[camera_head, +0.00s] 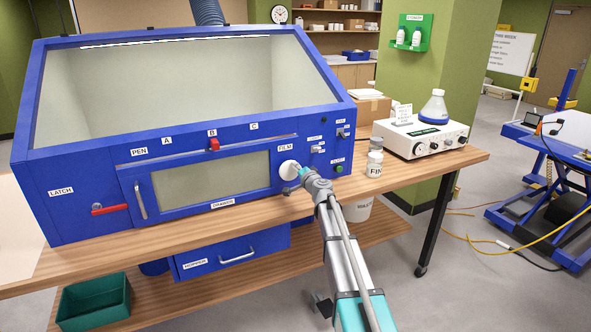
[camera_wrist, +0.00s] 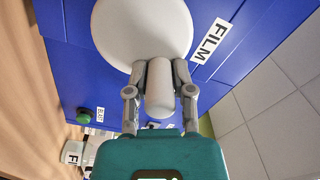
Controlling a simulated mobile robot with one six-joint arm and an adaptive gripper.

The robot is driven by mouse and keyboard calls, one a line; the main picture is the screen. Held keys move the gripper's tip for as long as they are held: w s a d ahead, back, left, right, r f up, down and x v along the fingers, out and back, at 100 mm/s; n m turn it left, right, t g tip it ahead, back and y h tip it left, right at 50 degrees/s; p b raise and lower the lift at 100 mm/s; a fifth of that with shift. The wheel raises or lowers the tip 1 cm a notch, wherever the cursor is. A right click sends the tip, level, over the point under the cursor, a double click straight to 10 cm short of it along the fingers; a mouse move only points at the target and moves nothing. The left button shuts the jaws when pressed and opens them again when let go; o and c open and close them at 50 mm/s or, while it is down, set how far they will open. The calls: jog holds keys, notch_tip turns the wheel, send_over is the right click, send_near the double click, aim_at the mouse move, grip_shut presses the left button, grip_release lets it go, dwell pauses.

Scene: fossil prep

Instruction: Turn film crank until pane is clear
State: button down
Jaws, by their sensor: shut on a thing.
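The film crank is a white disc (camera_head: 289,170) with a pale handle, on the front of the blue cabinet (camera_head: 80,180) beside the FILM label. In the wrist view the disc (camera_wrist: 142,30) fills the top, and its rounded handle (camera_wrist: 159,90) stands between my fingers. My gripper (camera_wrist: 159,88) is shut on the crank handle; in the head view my gripper (camera_head: 300,175) reaches the crank from the lower right. The large sloped pane (camera_head: 190,85) looks pale and hazy, with a thin coloured strip along its top edge. The smaller front window (camera_head: 200,182) is also greyish.
A red latch handle (camera_head: 110,209), a red slider (camera_head: 213,144) and small knobs are on the cabinet front. The bench front edge runs below the cabinet.

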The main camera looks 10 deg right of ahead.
aim_at(296, 174)
jog(key=m, duration=0.3)
jog(key=f+m+b, duration=0.1)
jog(key=shift+w+d+m, duration=0.15)
jog(key=shift+d+m, duration=0.15)
jog(key=shift+d, duration=0.05)
jog(key=shift+f+m+b, duration=0.4)
jog(key=shift+f+m, duration=0.05)
jog(key=shift+m, duration=1.45)
jog(key=shift+f+m+b, duration=0.4)
jog(key=shift+m+b, duration=0.05)
jog(key=shift+m, duration=1.45)
jog(key=shift+f+m+b, duration=0.4)
jog(key=shift+f+m, duration=0.05)
jog(key=shift+m, duration=1.45)
jog(key=shift+c, duration=2.4)
grip_release()
